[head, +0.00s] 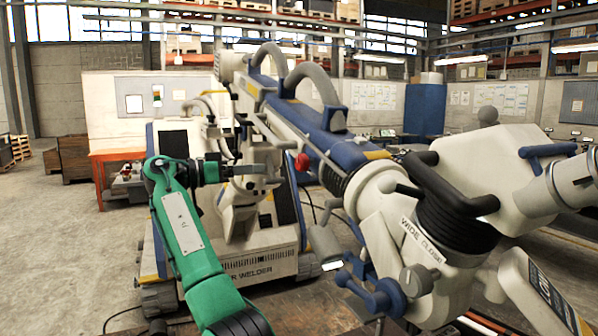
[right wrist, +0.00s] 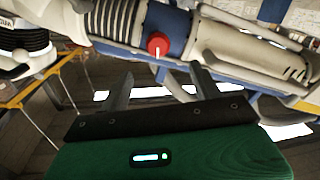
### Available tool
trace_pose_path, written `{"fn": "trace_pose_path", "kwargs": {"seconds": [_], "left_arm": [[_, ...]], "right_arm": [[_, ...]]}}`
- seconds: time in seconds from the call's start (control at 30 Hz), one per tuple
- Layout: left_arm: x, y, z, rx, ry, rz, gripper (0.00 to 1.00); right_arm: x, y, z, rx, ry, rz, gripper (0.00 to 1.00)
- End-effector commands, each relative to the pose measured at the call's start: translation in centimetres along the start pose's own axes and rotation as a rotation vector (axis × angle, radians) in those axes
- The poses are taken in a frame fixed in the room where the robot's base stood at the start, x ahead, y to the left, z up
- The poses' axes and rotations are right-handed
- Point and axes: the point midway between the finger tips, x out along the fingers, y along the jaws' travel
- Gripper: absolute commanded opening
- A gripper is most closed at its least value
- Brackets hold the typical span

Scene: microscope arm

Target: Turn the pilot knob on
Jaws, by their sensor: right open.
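The pilot knob appears to be the red knob (head: 303,161) on the side of the blue and white microscope arm (head: 330,140); no label on it is readable. In the right wrist view the red knob (right wrist: 158,44) carries a pale pointer mark running downward. My right gripper (head: 262,172), at the end of the green arm, points right toward the knob. In its wrist view the right gripper (right wrist: 160,74) has its two dark fingers apart and empty. The knob lies beyond the tips, roughly centred between them, with no contact visible. My left gripper is not in view.
The large microscope arm crosses the head view, with a grey knob (head: 418,281) and a "WIDE CLOSE" label at lower right. An orange table (head: 118,155) is at left. Open floor lies at far left.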

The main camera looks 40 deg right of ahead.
Motion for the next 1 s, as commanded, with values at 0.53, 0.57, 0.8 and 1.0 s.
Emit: {"fn": "trace_pose_path", "kwargs": {"seconds": [0.53, 0.57, 0.8, 1.0], "left_arm": [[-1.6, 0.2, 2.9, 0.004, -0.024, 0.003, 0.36], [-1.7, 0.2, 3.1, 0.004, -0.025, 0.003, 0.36], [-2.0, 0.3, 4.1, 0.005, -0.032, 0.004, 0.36], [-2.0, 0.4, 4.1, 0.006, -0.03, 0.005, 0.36]], "right_arm": [[10.1, 0.1, -0.3, -0.001, 0.0, 0.002, 0.65], [10.6, 0.1, -0.3, -0.001, 0.0, 0.002, 0.65], [13.1, 0.0, -0.1, -0.001, -0.001, 0.0, 0.65], [13.5, 0.0, -0.1, -0.001, 0.0, -0.001, 0.65]]}}
